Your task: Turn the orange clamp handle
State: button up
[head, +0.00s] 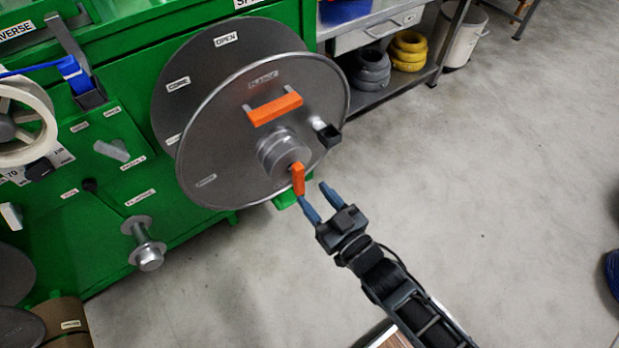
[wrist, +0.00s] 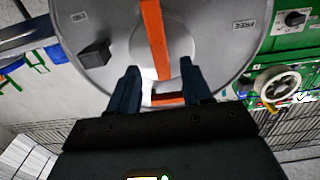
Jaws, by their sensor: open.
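The orange clamp handle (head: 298,180) is a short lever at the hub (head: 283,152) of a grey reel flange. It points downward in the head view. In the wrist view, turned over, the handle (wrist: 155,38) runs from the top edge down over the hub. My gripper (head: 316,194) is open and empty, just below and right of the handle. Its left finger is close to the handle's lower end; contact cannot be told. In the wrist view my gripper (wrist: 162,82) has its fingers on either side of the handle's line.
A second orange bar (head: 275,109) sits on the flange (head: 220,130) above the hub, and a black knob (head: 328,135) sticks out to the right. The green machine (head: 90,225) stands behind and left.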

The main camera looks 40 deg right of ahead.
aim_at(301, 180)
jog(key=shift+w, duration=2.8)
jog(key=shift+c, duration=0.2)
grip_shut()
